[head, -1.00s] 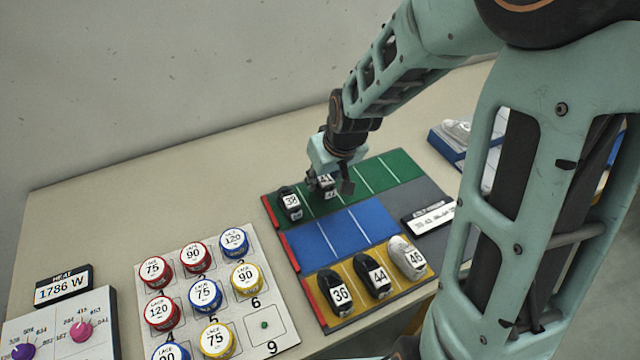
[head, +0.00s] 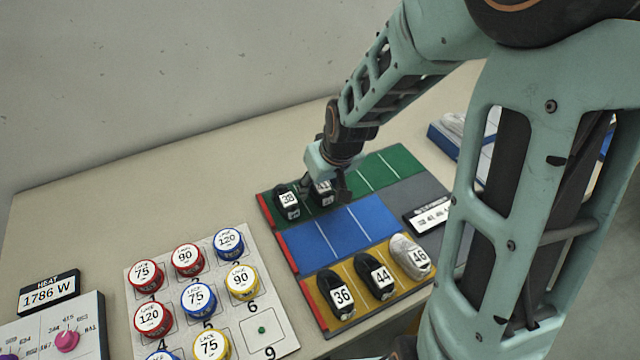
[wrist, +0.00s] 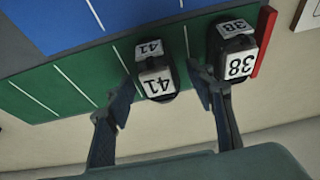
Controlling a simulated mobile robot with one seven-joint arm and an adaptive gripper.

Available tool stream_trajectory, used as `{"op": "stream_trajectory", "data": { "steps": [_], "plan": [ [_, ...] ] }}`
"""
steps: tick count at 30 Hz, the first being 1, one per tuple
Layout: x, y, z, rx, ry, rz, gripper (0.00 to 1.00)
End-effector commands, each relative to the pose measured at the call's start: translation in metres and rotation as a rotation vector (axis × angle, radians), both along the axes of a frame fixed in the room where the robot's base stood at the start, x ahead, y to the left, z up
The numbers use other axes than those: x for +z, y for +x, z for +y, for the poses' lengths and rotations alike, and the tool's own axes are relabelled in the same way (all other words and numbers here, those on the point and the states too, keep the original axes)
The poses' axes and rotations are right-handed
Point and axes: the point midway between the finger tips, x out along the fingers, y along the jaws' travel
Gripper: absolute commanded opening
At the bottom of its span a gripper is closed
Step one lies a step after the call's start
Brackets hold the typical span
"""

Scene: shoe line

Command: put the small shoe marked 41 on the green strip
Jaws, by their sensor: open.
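The small black shoe marked 41 (wrist: 156,78) stands on the green strip (wrist: 75,85) in the wrist view, beside the shoe marked 38 (wrist: 237,58). In the head view the 41 shoe (head: 323,192) is partly hidden by my gripper (head: 327,190), and the green strip (head: 392,169) runs along the back of the mat. My gripper is open in the wrist view (wrist: 165,92), with one finger on each side of the 41 shoe. The right finger is between the 41 and 38 shoes. I cannot tell whether either finger touches a shoe.
A blue strip (head: 349,236) is empty. Shoes 36 (head: 341,294), 44 (head: 375,275) and 46 (head: 409,256) stand on the yellow strip. A board with lace tins (head: 262,330) stands to the left. Green slots right of shoe 41 are free.

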Motion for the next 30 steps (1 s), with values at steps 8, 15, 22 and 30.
{"op": "stream_trajectory", "data": {
  "steps": [8,15,22,30],
  "plan": [
    [0.008,0.000,0.000,0.000,0.000,0.000,0.49],
    [0.036,-0.010,-0.005,-0.002,0.000,-0.001,0.49],
    [0.062,-0.020,-0.009,-0.001,0.000,0.000,0.49],
    [0.092,-0.031,-0.013,0.000,0.000,-0.001,0.49]
  ]
}}
